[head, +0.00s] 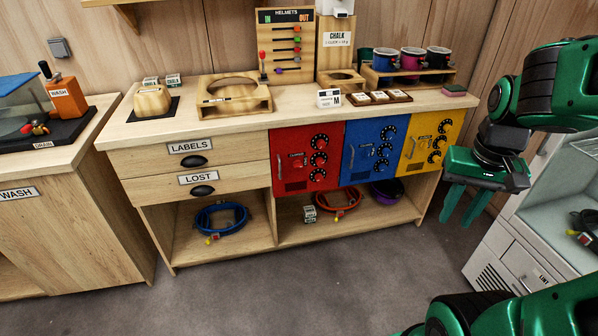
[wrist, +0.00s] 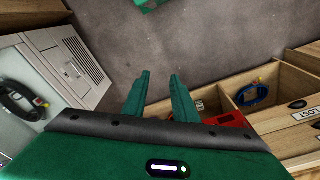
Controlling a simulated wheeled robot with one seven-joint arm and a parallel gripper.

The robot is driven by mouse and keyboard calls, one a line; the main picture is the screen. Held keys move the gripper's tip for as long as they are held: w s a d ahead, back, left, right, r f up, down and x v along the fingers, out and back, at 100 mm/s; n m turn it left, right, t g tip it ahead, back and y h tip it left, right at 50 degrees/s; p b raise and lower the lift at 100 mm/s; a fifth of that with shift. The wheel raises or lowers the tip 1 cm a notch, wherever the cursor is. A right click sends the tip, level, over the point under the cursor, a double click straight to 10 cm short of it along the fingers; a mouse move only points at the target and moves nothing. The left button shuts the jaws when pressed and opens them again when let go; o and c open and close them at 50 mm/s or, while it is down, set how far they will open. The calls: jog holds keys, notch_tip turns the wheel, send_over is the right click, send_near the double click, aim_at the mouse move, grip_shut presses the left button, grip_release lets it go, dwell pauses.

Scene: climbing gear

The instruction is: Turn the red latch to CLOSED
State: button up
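The red door (head: 293,180) is the leftmost of three coloured doors under the counter. A small red latch (head: 297,161) sits near its middle, below a white label. The latch is too small to tell which way it is turned. The door has a vertical handle at its left and several black dials on its right. My gripper (head: 459,210) hangs to the right of the doors, pointing down, well apart from the red one. In the wrist view my gripper's fingers (wrist: 159,92) are apart with nothing between them. A bit of red shows beyond them.
Blue door (head: 368,148) and yellow door (head: 428,145) stand between my gripper and the red one. Cups (head: 411,58) and small cards lie on the counter above. Coiled ropes (head: 222,217) lie on the low shelf. A white cabinet (head: 520,240) stands at right. The floor in front is clear.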

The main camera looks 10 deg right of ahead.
jog(key=w+a+f+t, duration=0.2)
jog(key=w+f+t, duration=0.15)
jog(key=w, duration=0.95)
jog(key=w+a+f+m+t, duration=0.15)
jog(key=w+f, duration=0.25)
jog(key=w, duration=0.8)
jog(key=w+a+f+t, duration=0.3)
jog(key=w, duration=1)
jog(key=m+t+y, duration=0.3)
jog(key=m+t, duration=0.1)
jog(key=t, duration=0.1)
send_near(298, 165)
notch_tip(298, 165, up, 5)
jog(key=s+d, duration=0.1)
jog(key=s, duration=0.1)
notch_tip(298, 165, down, 9)
jog(key=s+a+m+t+h, duration=0.1)
jog(key=a+m+t+h, duration=0.1)
jog(key=a+m+t, duration=0.3)
jog(key=w+d+m, duration=0.1)
jog(key=w+d, duration=0.1)
jog(key=w, duration=0.8)
jog(key=shift+d+g, duration=0.2)
jog(key=shift+g, duration=0.2)
jog(key=shift+w, duration=0.1)
